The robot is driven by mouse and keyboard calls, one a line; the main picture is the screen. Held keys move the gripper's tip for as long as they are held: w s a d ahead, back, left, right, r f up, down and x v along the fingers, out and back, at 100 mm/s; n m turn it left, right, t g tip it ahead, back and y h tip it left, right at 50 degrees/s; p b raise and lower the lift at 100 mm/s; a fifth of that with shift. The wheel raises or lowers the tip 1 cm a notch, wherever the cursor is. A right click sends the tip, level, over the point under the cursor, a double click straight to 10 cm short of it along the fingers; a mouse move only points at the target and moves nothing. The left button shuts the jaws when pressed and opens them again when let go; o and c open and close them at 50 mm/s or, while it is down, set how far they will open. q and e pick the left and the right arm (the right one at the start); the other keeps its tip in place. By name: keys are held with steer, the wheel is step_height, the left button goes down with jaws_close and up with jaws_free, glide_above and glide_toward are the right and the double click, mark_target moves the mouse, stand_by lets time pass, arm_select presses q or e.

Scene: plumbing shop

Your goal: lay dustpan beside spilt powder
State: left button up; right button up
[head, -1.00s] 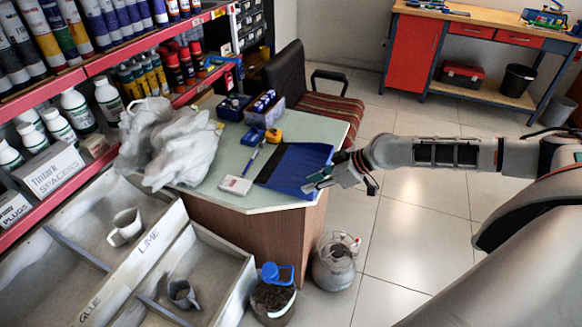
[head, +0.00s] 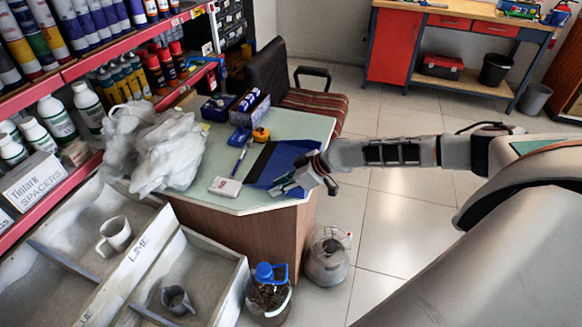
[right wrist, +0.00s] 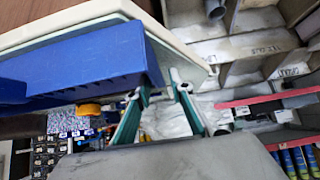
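The blue dustpan (head: 285,158) lies on the pale green table top near its right edge. It fills the upper left of the right wrist view (right wrist: 85,68). My right gripper (head: 285,187) is at the dustpan's near right corner, over the table edge. In the right wrist view its two teal fingers (right wrist: 157,95) are apart with nothing clearly between them, and the dustpan is beside the left finger. I cannot tell whether they touch. My left gripper is not in view. I cannot make out a patch of spilt powder.
On the table (head: 225,200) are a crumpled pale bag (head: 160,150), a small white box (head: 225,187) and a yellow tape measure (head: 261,134). Labelled bins (head: 190,250) stand at front left.

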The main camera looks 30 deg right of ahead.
jaws_close()
